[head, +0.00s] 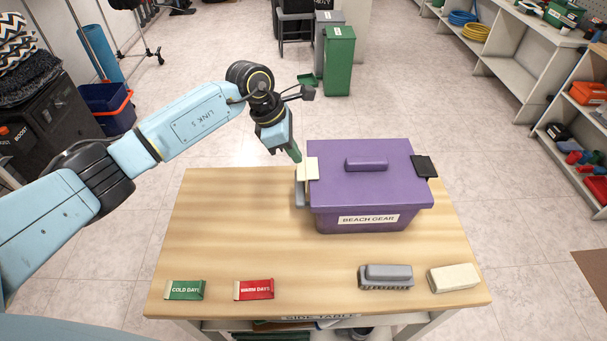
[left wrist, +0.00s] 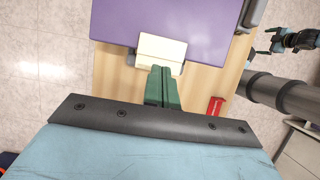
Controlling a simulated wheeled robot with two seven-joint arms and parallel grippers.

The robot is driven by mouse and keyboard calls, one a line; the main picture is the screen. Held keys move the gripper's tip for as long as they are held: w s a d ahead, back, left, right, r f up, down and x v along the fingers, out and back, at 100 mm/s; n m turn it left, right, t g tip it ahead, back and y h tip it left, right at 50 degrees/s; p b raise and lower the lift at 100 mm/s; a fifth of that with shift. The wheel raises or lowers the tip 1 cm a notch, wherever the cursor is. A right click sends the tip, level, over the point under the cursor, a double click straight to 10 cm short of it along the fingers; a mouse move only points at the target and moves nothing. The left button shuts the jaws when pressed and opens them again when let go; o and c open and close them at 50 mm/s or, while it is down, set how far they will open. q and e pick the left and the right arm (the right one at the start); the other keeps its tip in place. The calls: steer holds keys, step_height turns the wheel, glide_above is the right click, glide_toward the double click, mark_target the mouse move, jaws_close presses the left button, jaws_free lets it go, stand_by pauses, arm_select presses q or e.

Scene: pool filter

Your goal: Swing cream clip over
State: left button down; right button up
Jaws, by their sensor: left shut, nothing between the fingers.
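A purple lidded box (head: 367,183) labelled BEACH GEAR stands at the back right of the wooden table. A cream clip (head: 308,169) is at the left edge of its lid; it also shows in the left wrist view (left wrist: 161,49). A black clip (head: 424,166) is at the lid's right edge. My left gripper (head: 296,156) is shut and empty, with its green fingertips just beside the cream clip. In the left wrist view the fingertips (left wrist: 160,75) reach the clip's near edge; I cannot tell whether they touch it. My right gripper is not in the head view.
On the table (head: 225,240) lie a green COLD DAYS packet (head: 185,290), a red WARM DAYS packet (head: 254,289), a grey brush (head: 386,277) and a cream block (head: 453,278) along the front. The table left of the box is clear.

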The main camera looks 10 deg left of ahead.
arm_select(q)
steer(key=shift+f+b, duration=1.2)
steer(key=shift+f, duration=0.15)
stand_by(0.8)
steer(key=shift+a+f, duration=0.1)
steer(key=shift+a, duration=0.05)
steer(key=shift+s+f+b, duration=0.2)
steer(key=shift+f+b, duration=0.05)
steer(key=shift+b, duration=0.3)
stand_by(0.7)
steer(key=shift+a, duration=0.15)
stand_by(0.7)
steer(key=shift+f+b, duration=0.1)
steer(key=shift+b, duration=0.4)
steer(key=shift+a, duration=0.1)
steer(key=shift+s+a+f+b, duration=0.15)
steer(key=shift+a+f+b, duration=0.15)
steer(key=shift+a+f, duration=0.1)
stand_by(0.4)
